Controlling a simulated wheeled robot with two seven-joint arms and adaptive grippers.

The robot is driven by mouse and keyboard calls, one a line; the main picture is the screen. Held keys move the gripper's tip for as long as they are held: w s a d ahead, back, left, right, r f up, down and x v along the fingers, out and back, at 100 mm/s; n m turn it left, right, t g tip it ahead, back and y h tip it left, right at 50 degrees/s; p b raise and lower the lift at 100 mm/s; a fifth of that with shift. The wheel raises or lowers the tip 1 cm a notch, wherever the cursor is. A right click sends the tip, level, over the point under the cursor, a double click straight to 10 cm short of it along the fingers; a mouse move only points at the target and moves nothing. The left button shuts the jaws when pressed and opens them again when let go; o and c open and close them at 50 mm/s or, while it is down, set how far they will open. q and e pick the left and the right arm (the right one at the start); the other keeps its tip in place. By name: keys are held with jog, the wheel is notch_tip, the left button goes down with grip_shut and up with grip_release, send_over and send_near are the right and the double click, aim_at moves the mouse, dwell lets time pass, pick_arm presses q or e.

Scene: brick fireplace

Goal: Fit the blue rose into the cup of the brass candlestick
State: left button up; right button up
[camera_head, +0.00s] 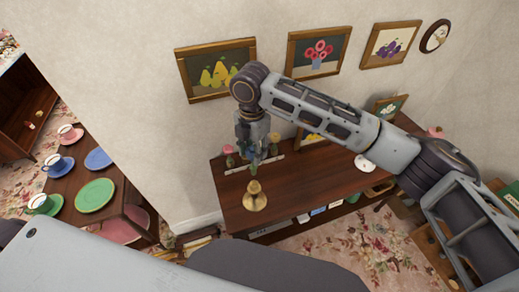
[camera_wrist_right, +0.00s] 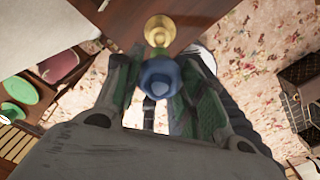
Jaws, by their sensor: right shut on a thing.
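The brass candlestick (camera_head: 254,198) stands near the front left edge of the dark wooden sideboard. It also shows at the top of the right wrist view (camera_wrist_right: 160,27). My right gripper (camera_head: 252,160) points down above the sideboard, behind the candlestick in the head view. In the wrist view it is shut on the blue rose (camera_wrist_right: 158,78), whose bloom sits between the fingers. The green below the bloom is partly visible there; the rest of the stem is hidden. The rose appears apart from the candlestick, though the gap in depth is hard to tell. My left gripper is not in view.
Other small flowers, one pink (camera_head: 228,149), stand in a rack around the gripper at the sideboard's back. A white round item (camera_head: 366,163) lies farther right. Framed pictures (camera_head: 318,52) hang on the wall. A table with a green plate (camera_head: 95,195) is at left.

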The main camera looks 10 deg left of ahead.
aim_at(253, 167)
dwell(0.4)
jog(key=shift+p, duration=0.65)
jog(key=shift+f+b, duration=0.9)
jog(key=shift+f, duration=2)
jog(key=shift+p, duration=1.15)
jog(key=shift+f+b, duration=0.3)
jog(key=shift+f, duration=1.45)
dwell(1.0)
